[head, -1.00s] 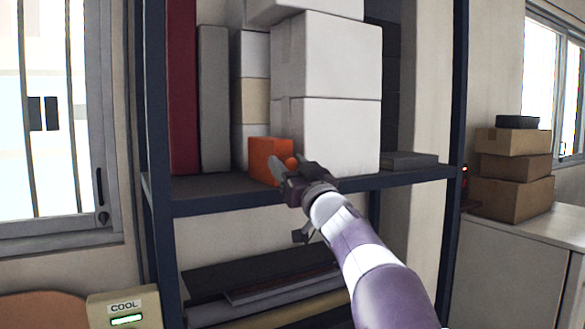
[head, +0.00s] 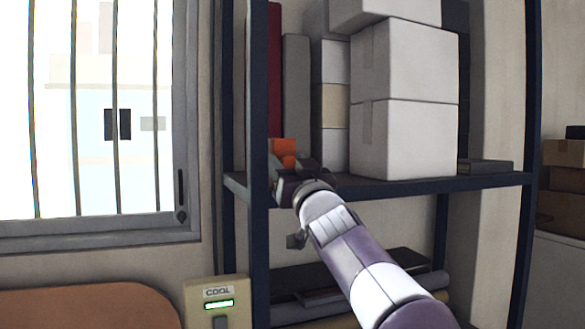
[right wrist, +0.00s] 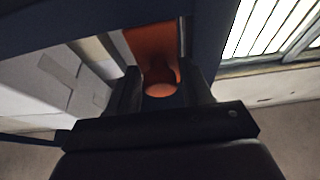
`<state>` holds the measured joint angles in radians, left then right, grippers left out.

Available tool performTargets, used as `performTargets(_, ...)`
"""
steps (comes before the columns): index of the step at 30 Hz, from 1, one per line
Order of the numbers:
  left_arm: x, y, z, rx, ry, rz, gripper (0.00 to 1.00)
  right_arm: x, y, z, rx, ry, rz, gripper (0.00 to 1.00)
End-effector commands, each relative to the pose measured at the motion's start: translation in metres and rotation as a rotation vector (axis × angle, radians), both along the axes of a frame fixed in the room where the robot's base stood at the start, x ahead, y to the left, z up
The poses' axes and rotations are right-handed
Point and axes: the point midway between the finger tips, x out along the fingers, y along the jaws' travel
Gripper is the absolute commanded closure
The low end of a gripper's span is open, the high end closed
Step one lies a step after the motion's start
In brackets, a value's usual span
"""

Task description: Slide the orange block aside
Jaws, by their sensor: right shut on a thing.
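The orange block (head: 284,147) sits on the dark shelf (head: 400,187) near its left post, in front of the red and grey upright slabs. It has a round orange knob on its front. My right gripper (head: 291,172) is at the block's front, and its fingers are shut on the knob. The right wrist view shows the block (right wrist: 150,45) beyond the fingers and the knob between the fingertips (right wrist: 162,80). The arm hides part of the shelf edge. My left gripper is not in view.
White boxes (head: 404,140) are stacked right of the block, with bare shelf between. The shelf's left post (head: 258,120) stands close to the block's left side. A barred window (head: 110,110) and a COOL panel (head: 217,293) are further left.

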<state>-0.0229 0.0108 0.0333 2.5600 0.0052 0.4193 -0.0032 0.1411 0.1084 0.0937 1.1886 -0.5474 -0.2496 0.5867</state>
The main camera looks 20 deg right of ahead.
Motion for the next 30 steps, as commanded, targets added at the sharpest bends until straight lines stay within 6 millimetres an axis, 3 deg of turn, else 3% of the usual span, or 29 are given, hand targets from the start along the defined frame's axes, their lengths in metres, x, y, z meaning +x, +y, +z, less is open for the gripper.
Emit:
performTargets(11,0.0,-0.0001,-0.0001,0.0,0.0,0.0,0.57,0.0006,0.0009,-0.0008,0.001,0.0,0.003,1.0)
performTargets(12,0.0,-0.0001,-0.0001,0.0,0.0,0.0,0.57,0.0006,0.0009,-0.0008,0.001,0.0,0.004,0.39)
performTargets(30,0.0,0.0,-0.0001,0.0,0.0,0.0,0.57,0.0006,0.0013,-0.001,0.0,0.0,0.003,0.39)
